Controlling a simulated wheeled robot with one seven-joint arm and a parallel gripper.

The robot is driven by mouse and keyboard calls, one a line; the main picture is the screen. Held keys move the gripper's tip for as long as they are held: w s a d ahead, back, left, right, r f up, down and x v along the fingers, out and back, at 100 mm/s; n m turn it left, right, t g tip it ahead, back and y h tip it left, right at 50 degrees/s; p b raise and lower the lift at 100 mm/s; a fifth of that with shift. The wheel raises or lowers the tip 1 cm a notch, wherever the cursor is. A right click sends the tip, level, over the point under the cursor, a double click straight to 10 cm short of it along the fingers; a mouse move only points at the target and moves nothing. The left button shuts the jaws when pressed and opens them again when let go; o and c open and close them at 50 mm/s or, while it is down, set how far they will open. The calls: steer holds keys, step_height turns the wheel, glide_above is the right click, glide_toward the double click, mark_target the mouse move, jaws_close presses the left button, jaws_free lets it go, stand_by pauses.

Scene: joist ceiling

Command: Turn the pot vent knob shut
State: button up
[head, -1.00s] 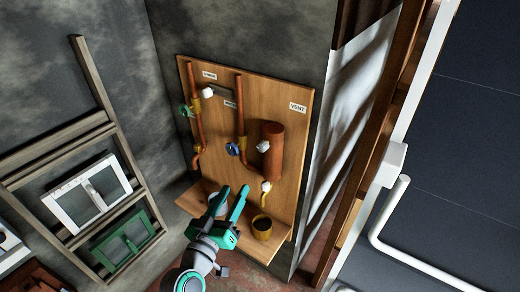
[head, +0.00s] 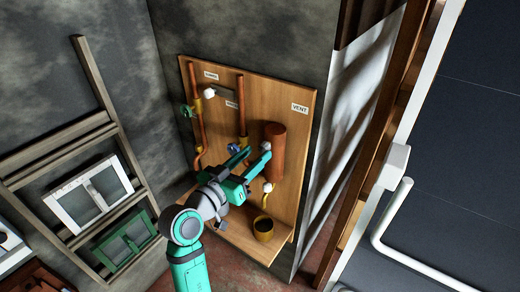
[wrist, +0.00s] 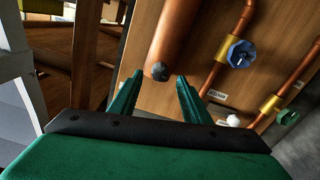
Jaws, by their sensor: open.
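The pot vent knob (head: 266,146) is a small pale knob on the front of the upright copper cylinder (head: 275,165), below the VENT sign (head: 299,108). The far finger partly covers the knob in the head view.
A wooden board (head: 256,95) carries copper pipes with a green knob (head: 186,111), a white knob (head: 209,94) and a blue knob (wrist: 240,53). A lower white knob (head: 267,188) sits above a yellow cup (head: 263,228) on the shelf. A wooden post stands right.

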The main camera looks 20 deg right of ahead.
mark_target(262, 149)
steer(key=shift+x, duration=1.6)
steer(key=c, duration=1)
steer(key=shift+c, duration=0.2)
